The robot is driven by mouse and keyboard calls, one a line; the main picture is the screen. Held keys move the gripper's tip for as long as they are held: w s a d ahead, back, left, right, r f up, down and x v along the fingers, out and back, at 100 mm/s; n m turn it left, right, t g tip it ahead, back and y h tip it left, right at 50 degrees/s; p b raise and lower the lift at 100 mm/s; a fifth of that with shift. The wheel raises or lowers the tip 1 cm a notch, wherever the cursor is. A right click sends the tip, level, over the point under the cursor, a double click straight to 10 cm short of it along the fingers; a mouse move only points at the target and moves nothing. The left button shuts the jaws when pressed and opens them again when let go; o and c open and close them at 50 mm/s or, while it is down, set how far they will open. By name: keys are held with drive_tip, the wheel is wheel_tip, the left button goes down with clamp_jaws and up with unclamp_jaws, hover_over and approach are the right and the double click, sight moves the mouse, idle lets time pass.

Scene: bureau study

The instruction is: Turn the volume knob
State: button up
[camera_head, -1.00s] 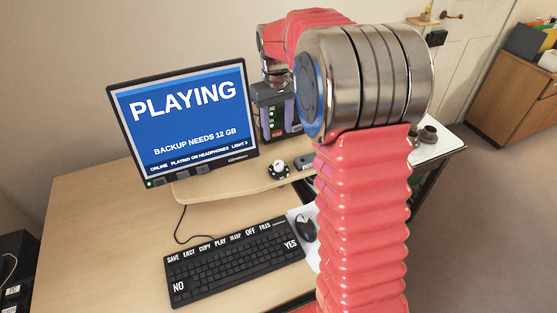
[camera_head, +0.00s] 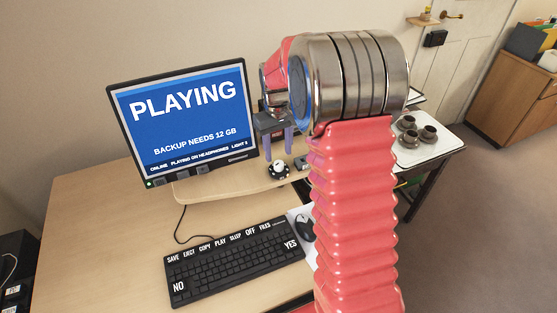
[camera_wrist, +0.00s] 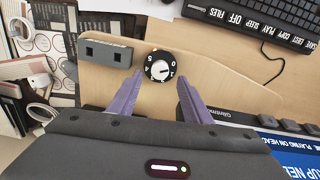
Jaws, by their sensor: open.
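The volume knob is a white cap on a round black numbered dial (camera_head: 279,169), on the raised wooden shelf by the monitor. It also shows in the wrist view (camera_wrist: 159,67), with digits around its rim and a dark pointer line. My gripper (camera_head: 278,153) is open, with its two purple fingers pointing down just above and behind the knob in the head view. In the wrist view my gripper (camera_wrist: 160,77) has one finger on either side of the knob's line, with visible gaps. Nothing is between the fingers' grip, and I see no contact.
A small grey box with two sockets (camera_wrist: 105,52) sits close beside the knob. The monitor (camera_head: 185,120) reads "PLAYING" and "LIGHT 3". The keyboard (camera_head: 235,262) and mouse (camera_head: 304,228) lie in front. Dark cups (camera_head: 408,137) stand on a white-topped table at right.

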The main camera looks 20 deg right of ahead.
sight(279, 163)
drive_tip(key=shift+f, duration=2.3)
drive_tip(key=shift+c, duration=0.7)
drive_tip(key=c, duration=0.9)
